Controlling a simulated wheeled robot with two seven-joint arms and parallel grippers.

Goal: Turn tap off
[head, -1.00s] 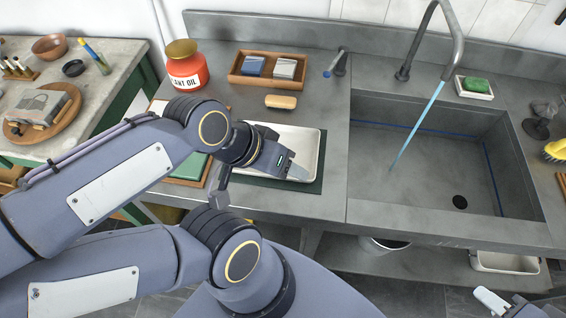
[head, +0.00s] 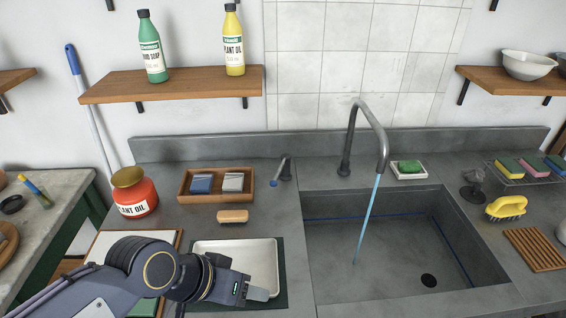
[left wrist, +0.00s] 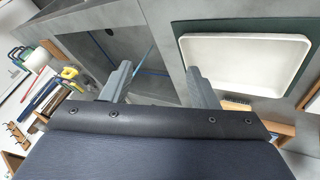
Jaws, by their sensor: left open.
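The grey gooseneck tap (head: 383,150) stands behind the sink (head: 330,285), and a blue stream of water (head: 367,215) runs from its spout into the basin. A small lever (head: 282,170) with a blue tip stands on the counter left of the tap, apart from it. My left gripper (head: 262,291) is over the white tray (head: 238,246) left of the sink, well in front of the lever. In the left wrist view its two fingers (left wrist: 157,82) are apart with nothing between them. My right gripper is out of view.
A wooden tray with two blocks (head: 218,198), a brush (head: 232,216) and a red plant oil jar (head: 134,192) stand left of the lever. A soap dish (head: 409,170) is right of the tap. A bottle shelf (head: 172,84) hangs above. Counter around the lever's front is clear.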

